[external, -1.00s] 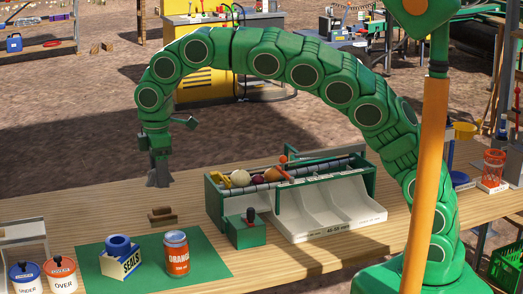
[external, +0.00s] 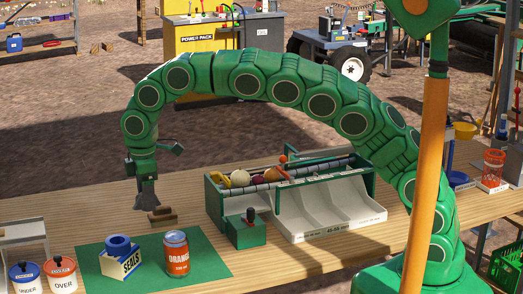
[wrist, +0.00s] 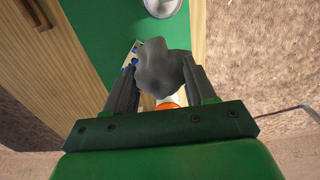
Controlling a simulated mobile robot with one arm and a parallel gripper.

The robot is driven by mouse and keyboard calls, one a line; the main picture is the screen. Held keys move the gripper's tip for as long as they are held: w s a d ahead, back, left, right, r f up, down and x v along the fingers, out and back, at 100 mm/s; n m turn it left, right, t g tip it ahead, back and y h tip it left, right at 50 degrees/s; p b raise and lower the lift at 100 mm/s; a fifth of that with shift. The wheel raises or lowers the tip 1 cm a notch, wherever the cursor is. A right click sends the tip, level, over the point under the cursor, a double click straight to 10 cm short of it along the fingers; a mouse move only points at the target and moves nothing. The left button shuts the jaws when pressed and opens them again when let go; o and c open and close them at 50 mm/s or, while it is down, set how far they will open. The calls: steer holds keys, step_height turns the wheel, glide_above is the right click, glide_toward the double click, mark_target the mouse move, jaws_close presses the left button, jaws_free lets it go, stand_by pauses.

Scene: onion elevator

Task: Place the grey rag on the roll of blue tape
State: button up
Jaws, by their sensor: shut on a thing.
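My gripper (external: 146,190) is above the table, behind and to the right of the roll of blue tape (external: 118,241), pointing down. In the wrist view, my gripper (wrist: 160,85) is shut on the crumpled grey rag (wrist: 160,68), which sits between the fingertips. The rag also shows as a small grey shape under the gripper in the external view (external: 147,203). The blue tape rests on a box labelled SEALS (external: 122,263) on the green mat. Only small blue bits show beside the rag in the wrist view, and I cannot tell whether they are the tape.
An orange can (external: 177,254) stands on the green mat (external: 210,268), right of the tape. A brown wooden block (external: 162,215) lies close to the gripper. UNDER (external: 26,278) and OVER (external: 61,275) tins stand at left. A green-framed sorter (external: 300,205) stands right.

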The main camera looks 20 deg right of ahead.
steer(key=shift+w+a+f, duration=1.2)
steer(key=shift+w+a, duration=0.2)
steer(key=shift+a, duration=0.8)
glide_above(117, 241)
steer(key=shift+d+f, duration=0.15)
steer(key=shift+f, duration=1.2)
steer(key=shift+d+f, duration=0.15)
steer(key=shift+f, duration=1.15)
steer(key=shift+w+a+f, duration=0.1)
steer(key=shift+a+f, duration=0.1)
steer(key=shift+f, duration=0.1)
steer(key=shift+f, duration=1.5)
steer(key=shift+f, duration=0.1)
steer(key=o, duration=1)
steer(key=shift+r, duration=3.85)
